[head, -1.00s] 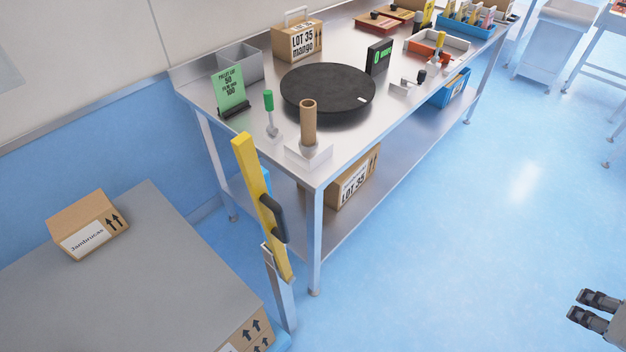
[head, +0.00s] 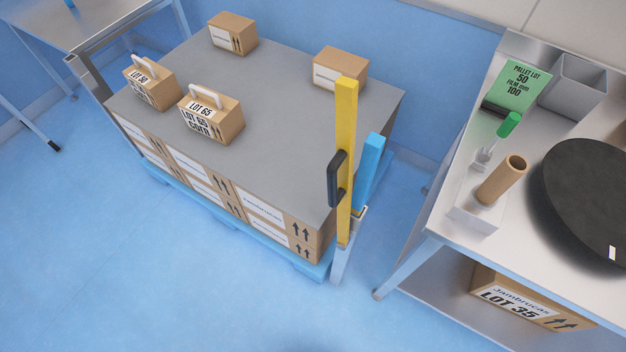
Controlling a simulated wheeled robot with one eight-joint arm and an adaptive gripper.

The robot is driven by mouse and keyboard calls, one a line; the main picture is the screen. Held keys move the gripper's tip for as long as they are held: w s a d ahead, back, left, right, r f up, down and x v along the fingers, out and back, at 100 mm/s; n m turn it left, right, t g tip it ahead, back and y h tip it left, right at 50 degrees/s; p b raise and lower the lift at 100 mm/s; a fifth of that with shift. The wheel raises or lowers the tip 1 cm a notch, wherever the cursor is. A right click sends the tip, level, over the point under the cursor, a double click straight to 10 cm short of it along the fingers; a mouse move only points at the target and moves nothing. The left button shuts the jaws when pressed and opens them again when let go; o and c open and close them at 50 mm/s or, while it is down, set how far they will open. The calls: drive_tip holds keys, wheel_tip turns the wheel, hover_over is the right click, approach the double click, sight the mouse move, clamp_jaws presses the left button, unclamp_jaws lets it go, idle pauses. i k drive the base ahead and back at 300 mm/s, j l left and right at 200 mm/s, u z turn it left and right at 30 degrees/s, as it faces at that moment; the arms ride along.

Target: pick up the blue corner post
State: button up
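The blue corner post (head: 371,158) stands upright in the head view, just right of a yellow post (head: 346,150) with a black handle (head: 335,180). The yellow post partly covers its left side. Both rise from a grey metal stand (head: 341,265) at the near right corner of the loaded pallet. The lower part of the blue post is hidden behind the yellow post and the stand. My gripper is not in view now.
The pallet stack (head: 270,105) has a grey top with several cartons on it. A steel table (head: 465,222) stands at the right, with a black turntable (head: 590,195), a cardboard tube (head: 502,180) and a green sign (head: 523,85). Blue floor (head: 130,270) is clear in front.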

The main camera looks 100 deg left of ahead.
sight(374, 145)
drive_tip(key=i+u, duration=0.1)
drive_tip(key=u, duration=2.15)
drive_tip(key=i+l+u, duration=0.1)
drive_tip(key=u, duration=0.4)
drive_tip(key=l+u, duration=0.3)
drive_tip(key=u, duration=0.15)
drive_tip(key=j+u, duration=0.15)
drive_tip(key=j, duration=0.45)
